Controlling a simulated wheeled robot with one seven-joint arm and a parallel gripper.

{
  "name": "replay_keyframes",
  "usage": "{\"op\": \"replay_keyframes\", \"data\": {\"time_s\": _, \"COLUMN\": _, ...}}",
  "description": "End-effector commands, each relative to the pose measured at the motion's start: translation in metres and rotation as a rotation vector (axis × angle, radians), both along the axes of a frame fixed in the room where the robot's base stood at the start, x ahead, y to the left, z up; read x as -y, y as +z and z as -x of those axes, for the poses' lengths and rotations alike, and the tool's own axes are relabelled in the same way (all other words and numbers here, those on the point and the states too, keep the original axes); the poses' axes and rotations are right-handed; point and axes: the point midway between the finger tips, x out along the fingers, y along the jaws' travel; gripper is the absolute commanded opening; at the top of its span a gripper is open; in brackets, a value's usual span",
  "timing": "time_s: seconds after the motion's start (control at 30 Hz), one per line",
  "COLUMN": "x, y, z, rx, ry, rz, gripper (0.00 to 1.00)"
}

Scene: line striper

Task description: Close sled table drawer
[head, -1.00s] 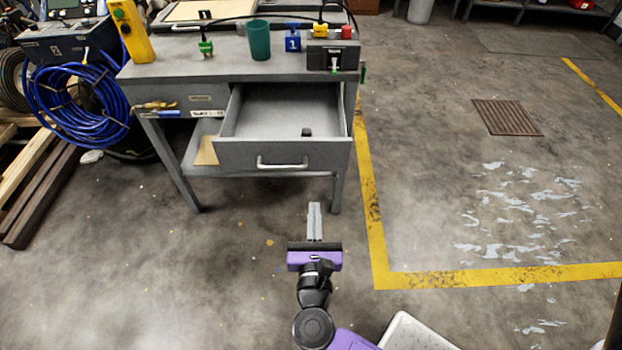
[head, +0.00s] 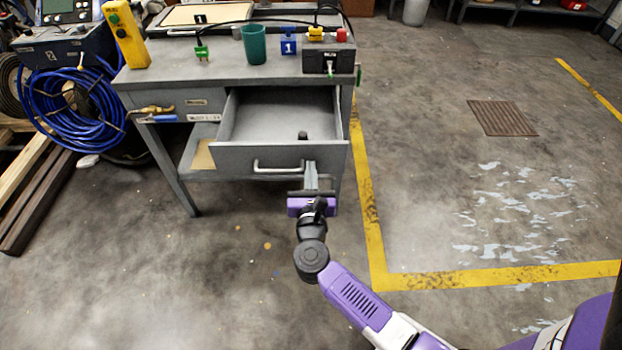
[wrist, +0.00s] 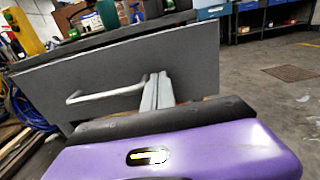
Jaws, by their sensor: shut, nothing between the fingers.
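The grey sled table (head: 170,75) stands ahead with its wide right drawer (head: 230,160) pulled out. A small dark object (head: 303,135) lies in the drawer. The drawer front has a pale bar handle (head: 278,170); the front and handle (wrist: 105,93) also fill much of the wrist view. My gripper (head: 311,168) is shut and empty, its fingers pointing at the drawer front near the handle's right end. In the wrist view the fingertips (wrist: 160,80) overlap the front beside the handle. I cannot tell whether they touch it.
On the tabletop are a green cup (head: 254,45), a yellow box (head: 125,35), a blue block (head: 288,42) and a dark box (head: 328,60). A blue hose coil (head: 65,110) and timber (head: 35,190) lie at left. The floor right of the yellow line (head: 370,220) is mostly clear.

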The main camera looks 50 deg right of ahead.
Motion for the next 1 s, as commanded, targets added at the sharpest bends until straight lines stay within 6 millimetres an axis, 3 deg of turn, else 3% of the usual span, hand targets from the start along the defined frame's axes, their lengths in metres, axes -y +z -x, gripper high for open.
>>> {"op": "replay_keyframes", "data": {"time_s": 0.57, "x": 0.01, "y": 0.0, "z": -0.007, "rx": 0.001, "ry": -0.002, "rz": 0.0, "gripper": 0.0}}
{"op": "replay_keyframes", "data": {"time_s": 0.77, "x": 0.036, "y": -0.001, "z": -0.027, "rx": 0.003, "ry": -0.003, "rz": 0.0, "gripper": 0.0}}
{"op": "replay_keyframes", "data": {"time_s": 1.0, "x": 0.087, "y": -0.002, "z": -0.066, "rx": 0.005, "ry": -0.005, "rz": 0.0, "gripper": 0.0}}
